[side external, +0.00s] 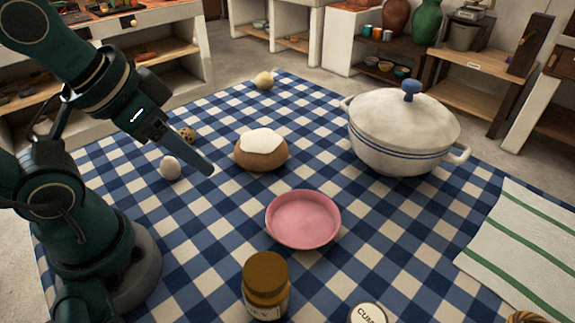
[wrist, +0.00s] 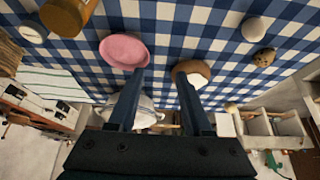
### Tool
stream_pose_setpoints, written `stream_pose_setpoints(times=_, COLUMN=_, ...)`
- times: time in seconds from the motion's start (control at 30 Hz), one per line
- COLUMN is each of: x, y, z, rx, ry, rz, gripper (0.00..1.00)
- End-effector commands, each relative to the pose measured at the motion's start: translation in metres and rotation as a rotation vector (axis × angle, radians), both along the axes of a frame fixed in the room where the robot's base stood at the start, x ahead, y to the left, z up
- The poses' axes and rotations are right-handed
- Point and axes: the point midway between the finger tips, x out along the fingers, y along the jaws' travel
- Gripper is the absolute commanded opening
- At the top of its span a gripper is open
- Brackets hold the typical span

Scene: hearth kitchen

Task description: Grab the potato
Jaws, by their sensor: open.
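A small brown, dark-speckled roundish thing, which looks like the potato (side external: 187,134), lies on the checked cloth behind my gripper in the side view.
A pink bowl (side external: 303,219), a brown-lidded jar (side external: 266,285) and a round tin (side external: 369,314) are towards the front. A white lidded pot (side external: 402,130) and striped towel (side external: 525,247) are right. A pale yellow round thing (side external: 264,80) lies at the far edge.

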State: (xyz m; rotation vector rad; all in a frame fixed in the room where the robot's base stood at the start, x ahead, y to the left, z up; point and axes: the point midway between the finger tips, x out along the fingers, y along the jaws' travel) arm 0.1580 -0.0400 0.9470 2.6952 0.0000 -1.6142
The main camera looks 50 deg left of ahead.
Motion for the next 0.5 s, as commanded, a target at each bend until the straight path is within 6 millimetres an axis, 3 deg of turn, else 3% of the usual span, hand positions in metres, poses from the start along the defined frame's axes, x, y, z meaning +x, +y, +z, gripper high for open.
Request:
stream_pose_setpoints(times=0.13, x=0.0, y=0.0, z=0.0, rx=0.0, ry=0.0, rz=0.0, gripper=0.54)
stream_pose_setpoints(times=0.23, x=0.0, y=0.0, z=0.0, rx=0.0, ry=0.0, rz=0.0, gripper=0.92)
stream_pose_setpoints(times=0.27, x=0.0, y=0.0, z=0.0, rx=0.0, ry=0.0, rz=0.0, gripper=0.98)
stream_pose_setpoints(times=0.5, x=0.0, y=0.0, z=0.0, rx=0.0, ry=0.0, rz=0.0, gripper=0.98)
